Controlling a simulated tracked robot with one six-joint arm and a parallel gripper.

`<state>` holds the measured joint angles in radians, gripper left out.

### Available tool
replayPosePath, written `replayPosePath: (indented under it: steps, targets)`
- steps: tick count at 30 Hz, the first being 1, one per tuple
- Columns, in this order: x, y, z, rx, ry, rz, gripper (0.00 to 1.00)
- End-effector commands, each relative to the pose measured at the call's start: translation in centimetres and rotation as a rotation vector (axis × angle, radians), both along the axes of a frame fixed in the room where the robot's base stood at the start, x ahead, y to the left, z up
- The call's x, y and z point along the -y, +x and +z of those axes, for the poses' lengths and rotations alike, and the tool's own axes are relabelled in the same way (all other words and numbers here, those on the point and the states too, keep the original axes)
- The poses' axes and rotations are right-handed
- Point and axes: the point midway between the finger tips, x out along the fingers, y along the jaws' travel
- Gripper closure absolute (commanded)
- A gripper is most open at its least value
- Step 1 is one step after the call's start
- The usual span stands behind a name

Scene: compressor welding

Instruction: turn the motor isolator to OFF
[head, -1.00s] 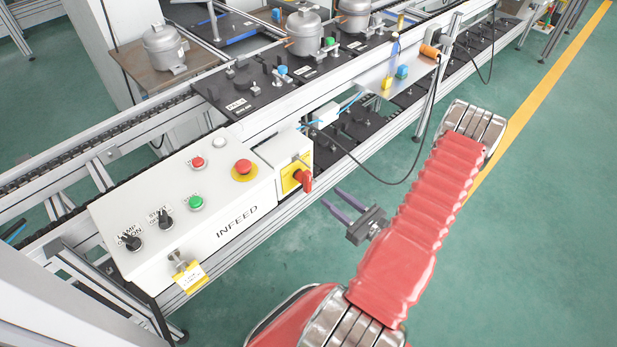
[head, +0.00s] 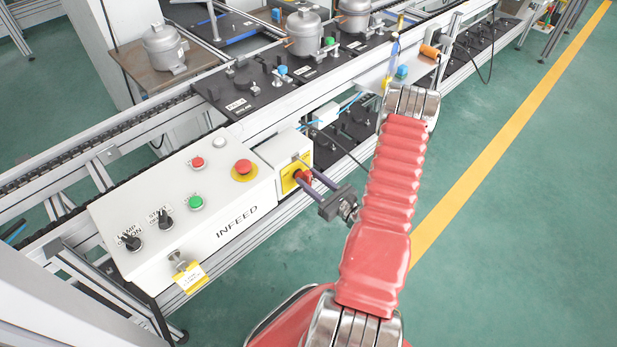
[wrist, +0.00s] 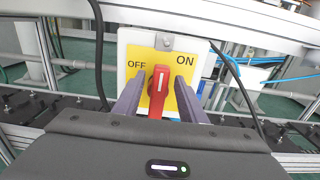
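The motor isolator is a yellow plate (wrist: 181,103) with a red handle (wrist: 158,92) on the side of a white box. OFF is printed at the upper left and ON at the upper right. The handle stands nearly upright in the wrist view, its white mark between the two words. My gripper (wrist: 158,104) is open, with one purple finger on each side of the handle and a visible gap on both sides. In the head view my gripper (head: 305,180) is at the isolator, its fingers partly covering the red handle.
The white INFEED panel (head: 215,255) with a red emergency stop (head: 243,167), a green button (head: 196,202) and black switches is left of the isolator. A black cable (wrist: 97,50) hangs left of the plate. Open floor (head: 510,260) lies to the right.

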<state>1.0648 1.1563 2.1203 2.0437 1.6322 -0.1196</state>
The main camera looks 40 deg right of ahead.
Motion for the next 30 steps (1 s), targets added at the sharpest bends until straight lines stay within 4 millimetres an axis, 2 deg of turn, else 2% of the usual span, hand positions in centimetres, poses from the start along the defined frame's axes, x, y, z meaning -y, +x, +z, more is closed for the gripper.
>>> replayPosePath:
  steps: [6,14,30]
  targets:
    - [-0.07,1.35,0.02,0.001,-0.001,0.001,0.62]
    - [-0.04,1.42,0.02,0.000,-0.001,0.000,0.62]
    - [-0.04,1.38,-0.01,0.000,0.000,-0.001,0.99]
